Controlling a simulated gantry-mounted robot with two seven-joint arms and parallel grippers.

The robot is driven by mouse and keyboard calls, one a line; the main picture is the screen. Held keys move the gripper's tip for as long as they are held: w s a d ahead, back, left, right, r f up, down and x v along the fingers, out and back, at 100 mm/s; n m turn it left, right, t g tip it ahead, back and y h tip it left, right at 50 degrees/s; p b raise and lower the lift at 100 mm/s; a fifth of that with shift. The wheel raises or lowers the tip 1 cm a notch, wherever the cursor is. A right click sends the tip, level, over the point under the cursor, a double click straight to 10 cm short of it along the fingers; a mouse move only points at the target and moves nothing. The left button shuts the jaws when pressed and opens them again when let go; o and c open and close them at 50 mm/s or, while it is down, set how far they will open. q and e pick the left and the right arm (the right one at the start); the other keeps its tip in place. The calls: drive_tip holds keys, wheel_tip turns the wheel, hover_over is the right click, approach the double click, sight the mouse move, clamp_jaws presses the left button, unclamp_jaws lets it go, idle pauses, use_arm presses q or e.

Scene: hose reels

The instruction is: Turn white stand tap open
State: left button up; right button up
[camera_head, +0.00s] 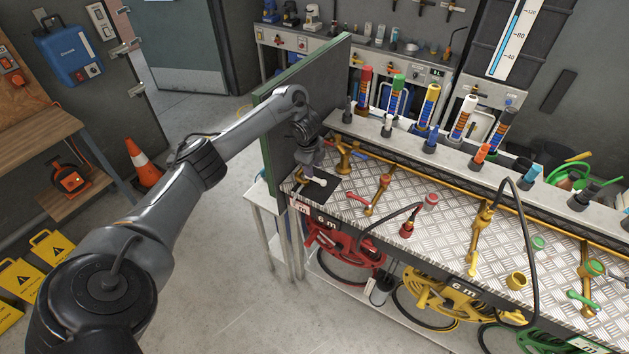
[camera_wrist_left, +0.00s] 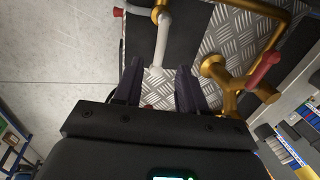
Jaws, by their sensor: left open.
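The white stand tap shows as a white lever (camera_head: 318,181) at the left end of the metal bench, over a black mat. In the left wrist view the white lever (camera_wrist_left: 163,40) runs down from a brass fitting (camera_wrist_left: 160,14). My left gripper (camera_head: 308,172) is right above the tap and hides part of it. In the left wrist view its two fingers (camera_wrist_left: 159,75) are open, and the lever's near end shows between their tips. I cannot tell whether they touch it. My right gripper is not in view.
A brass tap with a red handle (camera_wrist_left: 264,70) stands close to the right of the left fingers. Red-handled (camera_head: 378,195) and yellow (camera_head: 482,225) stand taps stand further right on the bench. A green-edged panel (camera_head: 275,150) rises close behind my left arm.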

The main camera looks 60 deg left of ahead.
sight(315, 178)
use_arm(q)
drive_tip(key=f+b, duration=0.1)
drive_tip(key=f, duration=0.2)
drive_tip(key=shift+w+a+b, duration=0.1)
drive_tip(key=shift+w+b, duration=0.1)
drive_tip(key=shift+b, duration=0.15)
drive_tip(key=shift+w+a+f, duration=0.1)
drive_tip(key=shift+w+f, duration=0.05)
drive_tip(key=shift+f, duration=0.45)
drive_tip(key=shift+w+a+f, duration=0.1)
drive_tip(key=shift+f, duration=0.45)
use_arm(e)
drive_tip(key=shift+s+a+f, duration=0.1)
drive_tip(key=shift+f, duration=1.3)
use_arm(q)
drive_tip(key=shift+c, duration=0.3)
clamp_jaws()
